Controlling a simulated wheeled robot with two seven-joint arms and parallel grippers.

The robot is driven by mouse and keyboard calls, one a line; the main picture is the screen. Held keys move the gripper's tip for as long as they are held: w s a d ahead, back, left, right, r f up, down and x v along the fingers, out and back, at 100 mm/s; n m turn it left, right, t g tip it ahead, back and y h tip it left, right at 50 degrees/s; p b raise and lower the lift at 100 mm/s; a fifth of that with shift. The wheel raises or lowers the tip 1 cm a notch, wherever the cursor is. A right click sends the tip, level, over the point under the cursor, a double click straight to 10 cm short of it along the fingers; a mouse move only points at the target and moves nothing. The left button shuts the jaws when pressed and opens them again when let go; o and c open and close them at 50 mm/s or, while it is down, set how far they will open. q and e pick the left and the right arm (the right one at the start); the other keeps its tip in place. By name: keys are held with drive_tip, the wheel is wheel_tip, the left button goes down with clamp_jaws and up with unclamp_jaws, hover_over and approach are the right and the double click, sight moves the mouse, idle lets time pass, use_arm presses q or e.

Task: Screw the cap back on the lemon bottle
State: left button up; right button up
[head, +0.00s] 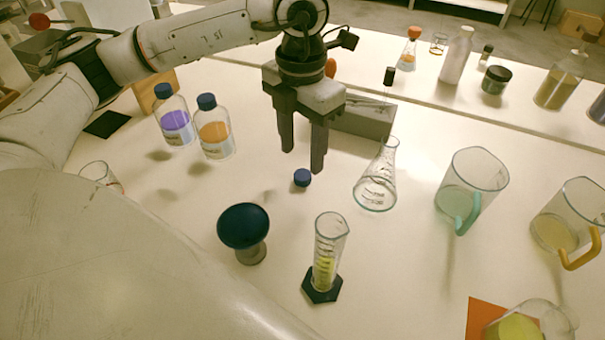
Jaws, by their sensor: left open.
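A small blue cap (302,178) lies on the white table near the middle of the head view. My left gripper (303,162) points down just above and behind the cap, with its two fingers apart and nothing between them. A clear glass vessel with yellow liquid (520,328), perhaps the lemon bottle, is at the bottom right edge, partly cut off; no label can be read and no cap shows on it. It is on or beside an orange mat (480,318). My right gripper is not in view.
Two blue-capped bottles, purple (174,122) and orange (214,132), stand at the left. A dark blue knobbed object (243,226), a graduated cylinder (328,250), a conical flask (378,180) and two handled beakers (470,185) (566,215) stand around the cap. More bottles line the back.

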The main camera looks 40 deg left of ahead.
sight(303, 175)
use_arm(q)
drive_tip(key=shift+f, duration=2.6)
drive_tip(key=shift+c, duration=0.3)
drive_tip(key=shift+d, duration=0.1)
drive_tip(key=c, duration=1.1)
